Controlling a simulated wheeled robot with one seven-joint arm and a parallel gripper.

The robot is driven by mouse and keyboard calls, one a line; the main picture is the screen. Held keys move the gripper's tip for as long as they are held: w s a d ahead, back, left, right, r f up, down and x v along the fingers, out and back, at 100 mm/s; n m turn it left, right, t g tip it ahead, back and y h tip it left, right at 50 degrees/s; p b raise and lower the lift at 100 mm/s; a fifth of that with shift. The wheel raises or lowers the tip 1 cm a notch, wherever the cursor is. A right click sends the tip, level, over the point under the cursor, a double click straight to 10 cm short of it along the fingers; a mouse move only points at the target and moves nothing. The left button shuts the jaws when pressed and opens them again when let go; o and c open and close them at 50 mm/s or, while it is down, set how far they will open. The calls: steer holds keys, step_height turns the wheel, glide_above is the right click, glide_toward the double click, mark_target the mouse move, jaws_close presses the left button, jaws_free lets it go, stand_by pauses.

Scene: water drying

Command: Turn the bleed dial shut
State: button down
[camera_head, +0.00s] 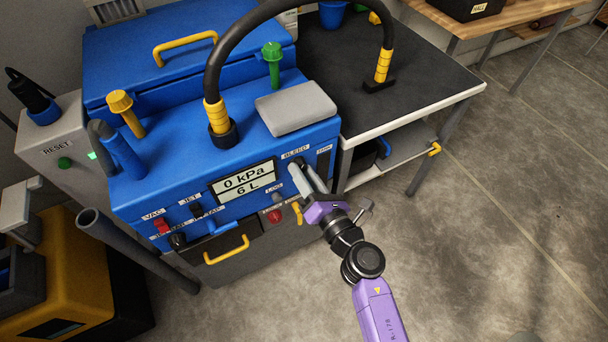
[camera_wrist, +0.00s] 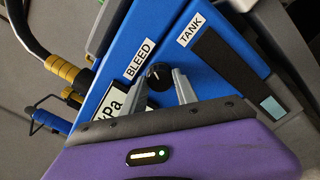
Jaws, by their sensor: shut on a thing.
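The bleed dial (camera_wrist: 159,76) is a small dark round knob below the BLEED label (camera_wrist: 140,58) on the blue machine's front panel. My gripper (camera_wrist: 171,82) has its grey fingers closed on the dial, one on each side, in the wrist view. In the head view my gripper (camera_head: 297,170) reaches the panel just under the BLEED label, and its fingers hide the dial there. The dial's exact turn angle is hard to read.
A LINE knob and a red knob (camera_head: 274,216) sit low on the panel near my gripper. A yellow drawer handle (camera_head: 226,249) sticks out below. A black hose (camera_head: 240,35) arches over the machine to the bench (camera_head: 440,75). Open floor lies to the right.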

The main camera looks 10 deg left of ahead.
steer(key=n+b, duration=0.1)
steer(key=n, duration=0.4)
steer(key=shift+s+f, duration=0.1)
steer(key=shift+f, duration=0.05)
stand_by(0.4)
steer(key=c, duration=0.9)
jaws_free()
steer(key=shift+c, duration=0.2)
steer(key=v, duration=0.7)
steer(key=shift+s+d, duration=0.25)
steer(key=shift+s, duration=0.05)
